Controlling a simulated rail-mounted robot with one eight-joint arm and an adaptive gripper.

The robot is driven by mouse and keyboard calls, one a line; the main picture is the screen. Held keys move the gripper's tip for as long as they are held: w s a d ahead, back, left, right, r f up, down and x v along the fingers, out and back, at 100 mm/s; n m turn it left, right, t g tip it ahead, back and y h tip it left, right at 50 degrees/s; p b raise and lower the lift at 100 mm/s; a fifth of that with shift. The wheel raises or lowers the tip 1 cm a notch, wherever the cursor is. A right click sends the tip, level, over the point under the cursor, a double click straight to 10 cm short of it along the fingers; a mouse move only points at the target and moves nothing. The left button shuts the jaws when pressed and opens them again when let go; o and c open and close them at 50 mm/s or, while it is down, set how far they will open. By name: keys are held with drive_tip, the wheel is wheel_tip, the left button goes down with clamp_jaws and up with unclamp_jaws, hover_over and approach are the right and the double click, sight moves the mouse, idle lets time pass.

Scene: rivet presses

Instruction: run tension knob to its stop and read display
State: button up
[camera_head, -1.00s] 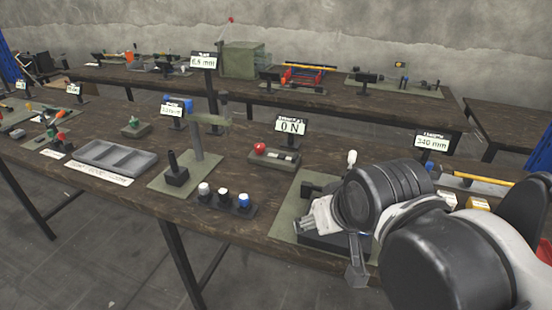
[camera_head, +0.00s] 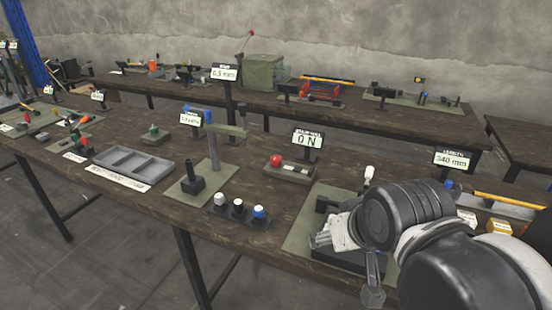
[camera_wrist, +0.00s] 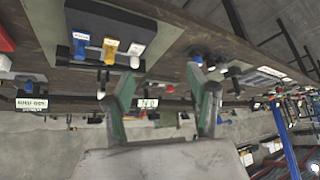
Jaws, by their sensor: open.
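In the head view a display reading 0 N (camera_head: 307,140) stands behind a base with a red ball knob (camera_head: 276,160). Its small label is too blurred to read, and I cannot tell which control is the tension knob. My gripper (camera_wrist: 163,88) is open and empty in the wrist view, its two greenish fingers apart. A small blue-topped knob (camera_wrist: 197,58) appears near the right fingertip; I cannot tell whether they touch. In the head view my arm covers part of the right-hand fixture plate (camera_head: 303,232).
Black, white and blue-topped knobs (camera_head: 238,208) stand at the front edge of the bench. A post with an arm (camera_head: 214,155) rises behind them. A grey compartment tray (camera_head: 133,165) lies left. A 340 mm display (camera_head: 455,161) stands right. The rear bench (camera_head: 330,115) carries more fixtures.

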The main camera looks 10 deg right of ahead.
drive_tip(key=shift+r, duration=0.1)
drive_tip(key=w+r+n+g, duration=0.2)
drive_tip(key=w+r+n, duration=0.3)
drive_tip(key=w+r, duration=0.6)
drive_tip(key=w+r+n+g+p, duration=0.15)
drive_tip(key=w+n, duration=0.25)
drive_tip(key=w, duration=1.2)
drive_tip(key=n+g+p, duration=0.1)
drive_tip(key=n+g, duration=0.3)
drive_tip(key=n, duration=0.7)
hover_over(276, 158)
wheel_tip(276, 158, down, 14)
drive_tip(key=r, duration=0.1)
wheel_tip(276, 158, down, 14)
drive_tip(key=shift+w, duration=0.15)
